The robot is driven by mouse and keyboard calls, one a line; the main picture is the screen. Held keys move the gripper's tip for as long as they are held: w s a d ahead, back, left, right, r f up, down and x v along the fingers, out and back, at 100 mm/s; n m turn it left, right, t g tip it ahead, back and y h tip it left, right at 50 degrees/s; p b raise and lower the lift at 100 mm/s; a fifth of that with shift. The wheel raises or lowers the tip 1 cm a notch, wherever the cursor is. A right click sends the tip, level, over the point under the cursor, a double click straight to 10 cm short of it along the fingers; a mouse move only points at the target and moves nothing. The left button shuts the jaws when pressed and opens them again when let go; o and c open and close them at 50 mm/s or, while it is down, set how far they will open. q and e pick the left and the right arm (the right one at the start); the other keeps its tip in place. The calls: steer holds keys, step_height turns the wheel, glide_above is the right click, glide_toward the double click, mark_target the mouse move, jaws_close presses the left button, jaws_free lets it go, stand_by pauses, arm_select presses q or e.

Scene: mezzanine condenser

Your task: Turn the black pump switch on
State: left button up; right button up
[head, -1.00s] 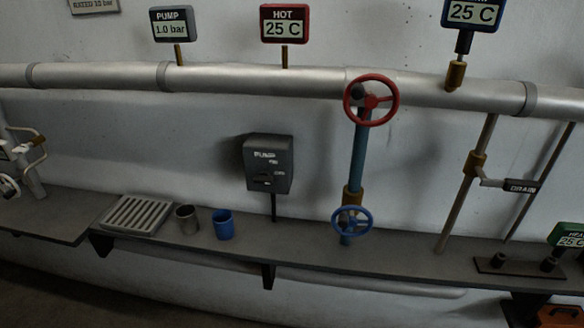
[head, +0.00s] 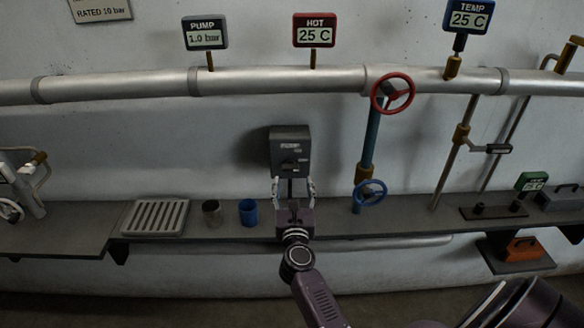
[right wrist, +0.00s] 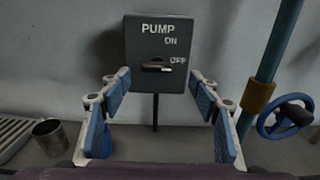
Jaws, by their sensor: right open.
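The grey pump switch box (head: 289,150) hangs on the wall above the shelf; it also fills the upper middle of the right wrist view (right wrist: 157,30). Its black switch handle (right wrist: 157,66) lies sideways, its right end by the OFF label, with ON above. My right gripper (head: 293,185) is open and empty, in front of the box's lower edge. In the right wrist view its two fingers (right wrist: 160,84) stand apart, one each side of the box's lower part, with the handle between and beyond them. I see no contact. My left gripper is out of view.
The blue valve wheel (head: 370,193) and its blue pipe stand to the right of the box, with the red wheel (head: 392,94) above. A blue cup (head: 248,212), a metal cup (head: 212,212) and a grate (head: 155,217) sit on the shelf at left.

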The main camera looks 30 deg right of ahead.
mark_target(290, 169)
steer(key=x, duration=0.5)
steer(key=shift+w+a, duration=0.1)
steer(key=shift+w, duration=0.45)
steer(key=shift+w+d, duration=0.35)
steer(key=shift+w, duration=0.15)
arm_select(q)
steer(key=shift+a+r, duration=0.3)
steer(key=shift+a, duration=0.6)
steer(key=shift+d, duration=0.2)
arm_select(e)
steer(key=c, duration=1.2)
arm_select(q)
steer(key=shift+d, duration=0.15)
arm_select(e)
steer(key=shift+o, duration=0.2)
